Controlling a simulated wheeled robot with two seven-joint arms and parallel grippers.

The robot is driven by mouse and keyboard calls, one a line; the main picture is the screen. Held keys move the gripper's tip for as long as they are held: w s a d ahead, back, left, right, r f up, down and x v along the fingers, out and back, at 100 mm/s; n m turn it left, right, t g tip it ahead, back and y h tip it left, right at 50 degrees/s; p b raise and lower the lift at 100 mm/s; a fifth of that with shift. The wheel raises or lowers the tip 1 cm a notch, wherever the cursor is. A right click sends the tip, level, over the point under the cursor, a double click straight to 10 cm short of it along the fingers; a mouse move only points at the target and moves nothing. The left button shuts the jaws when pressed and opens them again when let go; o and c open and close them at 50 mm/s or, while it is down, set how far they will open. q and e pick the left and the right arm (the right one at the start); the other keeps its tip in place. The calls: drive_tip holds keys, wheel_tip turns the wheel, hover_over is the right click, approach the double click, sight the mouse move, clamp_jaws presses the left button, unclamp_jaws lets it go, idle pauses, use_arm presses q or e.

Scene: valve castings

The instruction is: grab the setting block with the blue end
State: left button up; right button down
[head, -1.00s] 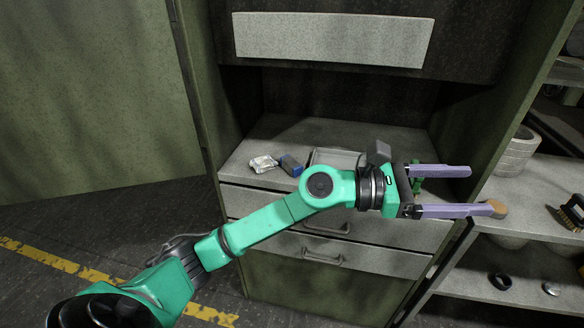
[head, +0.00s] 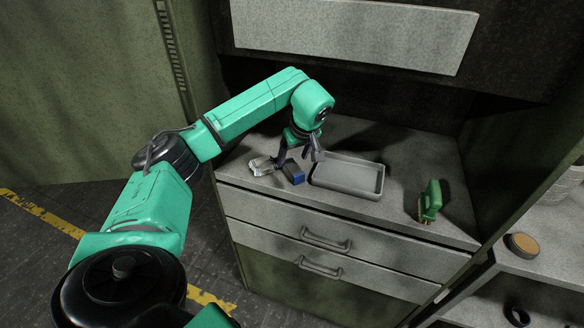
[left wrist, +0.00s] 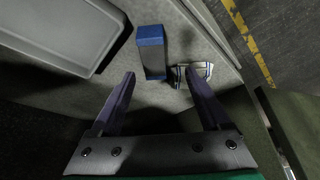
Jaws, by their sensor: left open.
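The setting block (head: 297,177) lies on the grey counter, partly hidden by my gripper in the head view. In the left wrist view the setting block (left wrist: 152,55) shows a blue end and a dark grey body. My left gripper (head: 300,158) points down over the counter close to the block. In the left wrist view my left gripper (left wrist: 161,80) is open and empty, with the block ahead of and between the lines of its fingers. I cannot tell the exact height gap. My right gripper is out of view.
A pale crumpled item with blue stripes (left wrist: 198,72) lies right beside the block. A shallow grey tray (head: 348,190) sits on its other side. A cabinet panel (head: 350,30) overhangs the counter.

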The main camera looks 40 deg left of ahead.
sight(293, 167)
use_arm(q)
drive_tip(key=x, duration=0.2)
drive_tip(key=p+x, duration=0.1)
drive_tip(key=x, duration=0.1)
drive_tip(key=w+p+x, duration=0.1)
drive_tip(key=x, duration=0.1)
drive_tip(key=shift+d+f, duration=0.15)
drive_tip(key=shift+d, duration=0.2)
drive_tip(key=shift+s+a+f, duration=0.1)
drive_tip(key=shift+a+f, duration=0.05)
drive_tip(key=shift+f, duration=0.05)
drive_tip(key=shift+s, duration=0.1)
drive_tip(key=shift+c, duration=0.3)
drive_tip(key=c, duration=1)
clamp_jaws()
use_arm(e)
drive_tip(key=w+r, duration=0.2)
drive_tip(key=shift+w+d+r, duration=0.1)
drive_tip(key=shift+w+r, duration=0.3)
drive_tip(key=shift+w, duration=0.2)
